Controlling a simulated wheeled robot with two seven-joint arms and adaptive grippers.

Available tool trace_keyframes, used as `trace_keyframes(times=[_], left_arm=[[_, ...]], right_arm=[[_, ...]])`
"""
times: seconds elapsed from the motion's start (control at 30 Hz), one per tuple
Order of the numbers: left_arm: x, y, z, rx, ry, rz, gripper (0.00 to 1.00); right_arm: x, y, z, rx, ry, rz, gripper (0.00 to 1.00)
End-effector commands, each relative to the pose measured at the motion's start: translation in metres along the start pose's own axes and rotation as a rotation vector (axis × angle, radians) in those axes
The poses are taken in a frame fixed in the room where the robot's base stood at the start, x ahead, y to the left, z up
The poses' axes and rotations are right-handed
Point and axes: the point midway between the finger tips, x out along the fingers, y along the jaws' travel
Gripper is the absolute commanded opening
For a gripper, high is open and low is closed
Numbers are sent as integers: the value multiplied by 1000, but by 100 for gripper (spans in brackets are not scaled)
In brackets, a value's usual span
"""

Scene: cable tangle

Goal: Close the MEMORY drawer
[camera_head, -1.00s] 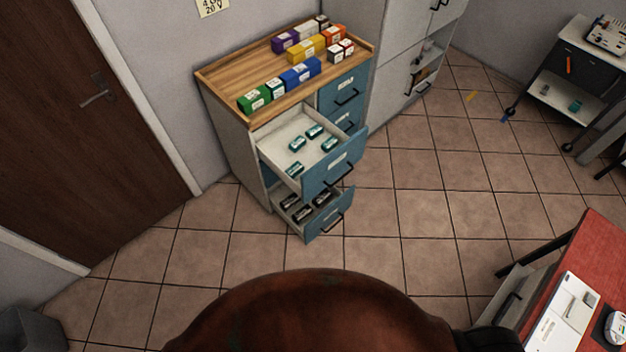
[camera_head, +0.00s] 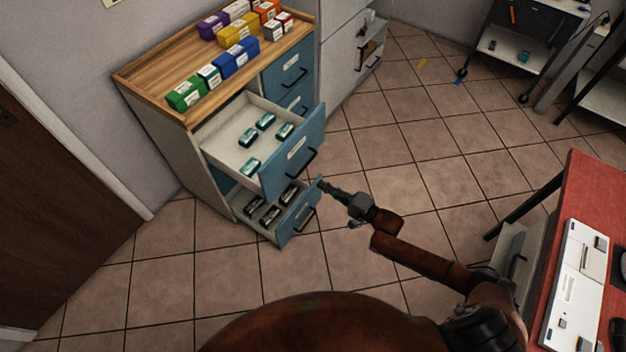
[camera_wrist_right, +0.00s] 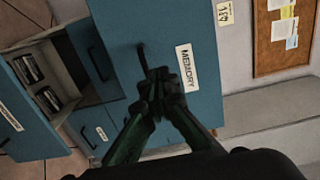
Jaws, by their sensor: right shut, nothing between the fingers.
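The MEMORY drawer (camera_head: 294,155) is the upper pulled-out drawer of the blue-fronted cabinet. It stands open with several teal-and-white boxes inside. In the right wrist view its blue front (camera_wrist_right: 205,55) fills the middle, with the MEMORY label and a dark handle. My right gripper (camera_head: 325,185) is shut and empty, pointing at the cabinet from the right. In the wrist view its fingertips (camera_wrist_right: 158,75) overlap the front between handle and label; I cannot tell whether they touch it. My left gripper is not in view.
A lower drawer (camera_head: 300,215) is also open, with several dark boxes. Colored boxes (camera_head: 235,55) stand on the wooden cabinet top (camera_head: 150,80). A red-topped table (camera_head: 585,195) is at the right. Tiled floor (camera_head: 390,150) lies free in front of the cabinet.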

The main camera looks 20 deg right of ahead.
Motion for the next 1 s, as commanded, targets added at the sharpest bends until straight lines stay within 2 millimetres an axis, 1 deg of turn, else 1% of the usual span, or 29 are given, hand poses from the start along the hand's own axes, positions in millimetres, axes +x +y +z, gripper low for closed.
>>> trace_keyframes(times=[0.4, 0.5, 0.6, 0.7, 0.8, 1.0], left_arm=[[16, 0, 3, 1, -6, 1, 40], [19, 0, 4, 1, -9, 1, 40], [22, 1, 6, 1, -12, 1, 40], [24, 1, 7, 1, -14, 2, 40], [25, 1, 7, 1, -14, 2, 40], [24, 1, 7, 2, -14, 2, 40]], right_arm=[[83, 2, 0, -3, 2, 0, 0], [100, 3, 0, -2, 1, 1, 0], [113, 3, 0, -4, 2, 2, 0], [122, 2, 0, -4, 2, 2, 0], [126, 2, -1, -4, 3, 3, 0], [128, 1, -1, -5, 3, 3, 0]])
